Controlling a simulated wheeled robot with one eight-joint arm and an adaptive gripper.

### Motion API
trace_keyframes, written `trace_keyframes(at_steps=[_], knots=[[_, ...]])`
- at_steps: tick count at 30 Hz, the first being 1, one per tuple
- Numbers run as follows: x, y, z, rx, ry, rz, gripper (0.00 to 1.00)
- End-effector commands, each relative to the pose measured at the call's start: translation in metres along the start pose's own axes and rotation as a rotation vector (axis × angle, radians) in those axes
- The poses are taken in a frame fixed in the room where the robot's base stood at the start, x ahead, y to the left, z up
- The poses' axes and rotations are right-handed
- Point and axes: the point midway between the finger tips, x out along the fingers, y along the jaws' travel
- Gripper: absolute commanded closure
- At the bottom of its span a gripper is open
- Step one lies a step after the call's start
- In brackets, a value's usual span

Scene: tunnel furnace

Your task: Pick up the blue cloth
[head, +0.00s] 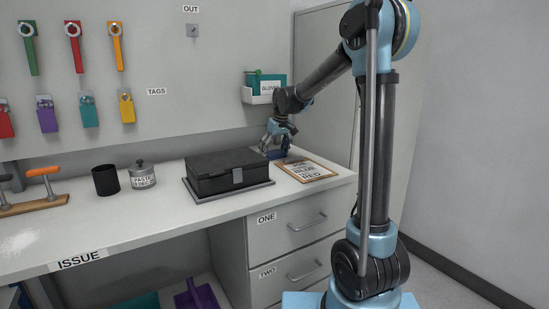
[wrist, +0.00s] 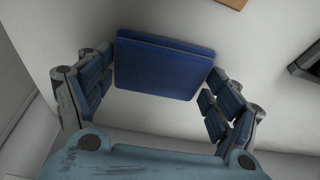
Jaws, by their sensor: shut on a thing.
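The blue cloth (wrist: 162,68) is a folded, flat rectangular pad in the wrist view. It spans the space between the two fingers of my gripper (wrist: 158,82), which is shut on it from both sides. In the head view my gripper (head: 275,137) points down at the back right of the counter, behind the clipboard. A little of the blue cloth (head: 281,153) shows below the fingers there; the rest is hidden. I cannot tell whether the cloth touches the counter.
A clipboard (head: 305,170) lies in front of my gripper. A black box (head: 228,171) stands to its left, with a lidded tin (head: 142,176) and black cup (head: 105,180) farther left. A gloves holder (head: 264,91) hangs on the wall behind. Drawers (head: 290,224) are below.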

Motion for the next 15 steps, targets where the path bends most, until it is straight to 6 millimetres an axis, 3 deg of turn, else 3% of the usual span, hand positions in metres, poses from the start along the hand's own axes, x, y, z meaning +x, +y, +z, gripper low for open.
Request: trace_keyframes(at_steps=[8, 15], knots=[[-0.004, 0.0, 0.001, 0.0, 0.0, 0.001, 0.33], [-0.034, 0.0, -0.006, 0.0, 0.0, 0.0, 0.33]])
